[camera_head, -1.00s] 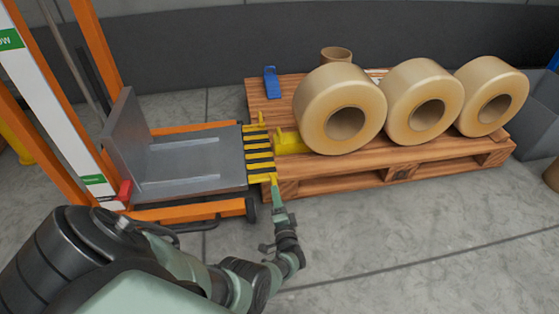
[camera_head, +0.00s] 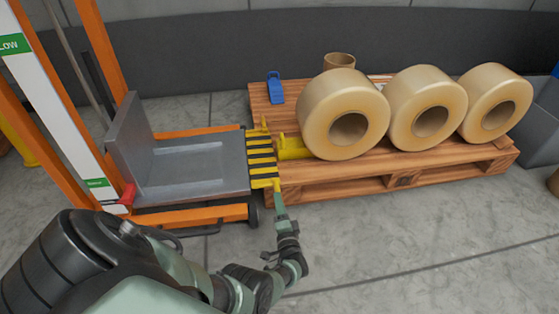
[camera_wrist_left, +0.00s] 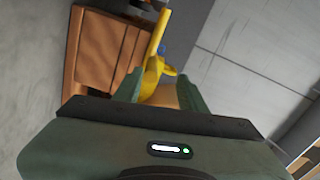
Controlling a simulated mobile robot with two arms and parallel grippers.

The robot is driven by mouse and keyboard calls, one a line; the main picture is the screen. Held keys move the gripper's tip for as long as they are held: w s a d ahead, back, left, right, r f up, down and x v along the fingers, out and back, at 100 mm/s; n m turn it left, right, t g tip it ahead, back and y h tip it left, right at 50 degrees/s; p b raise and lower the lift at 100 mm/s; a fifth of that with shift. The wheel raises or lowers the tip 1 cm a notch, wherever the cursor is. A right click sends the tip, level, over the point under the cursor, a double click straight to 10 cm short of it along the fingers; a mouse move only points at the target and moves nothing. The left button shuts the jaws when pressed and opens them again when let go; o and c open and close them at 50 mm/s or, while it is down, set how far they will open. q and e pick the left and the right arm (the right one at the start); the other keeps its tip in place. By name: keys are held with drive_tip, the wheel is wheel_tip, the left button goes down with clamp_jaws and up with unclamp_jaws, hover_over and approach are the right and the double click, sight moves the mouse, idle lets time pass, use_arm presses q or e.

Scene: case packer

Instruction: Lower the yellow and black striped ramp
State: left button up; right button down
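The yellow and black striped ramp (camera_head: 261,160) is at the right edge of the lift's grey platform (camera_head: 200,160), between it and the wooden pallet. It has small yellow tabs at its far and near corners. I cannot tell its exact tilt. My left gripper (camera_head: 278,189) is at the ramp's near right corner, by the near tab. In the left wrist view, its green fingers (camera_wrist_left: 160,88) stand apart with a yellow part of the ramp (camera_wrist_left: 155,66) showing between or just beyond them. Contact is not clear. My right gripper is not in view.
The pallet (camera_head: 340,187) carries several tape rolls (camera_head: 322,112), a yellow piece (camera_head: 294,148) and a blue object (camera_head: 275,88). The orange lift frame (camera_head: 190,215) has a wheel near my gripper. A grey bin (camera_head: 540,130) stands at right. The floor in front is clear.

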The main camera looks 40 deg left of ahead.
use_arm(q)
drive_tip(key=p+v, duration=0.2)
drive_tip(key=v, duration=0.6)
drive_tip(key=shift+d, duration=0.2)
idle(0.3)
drive_tip(key=shift+s, duration=0.15)
idle(0.5)
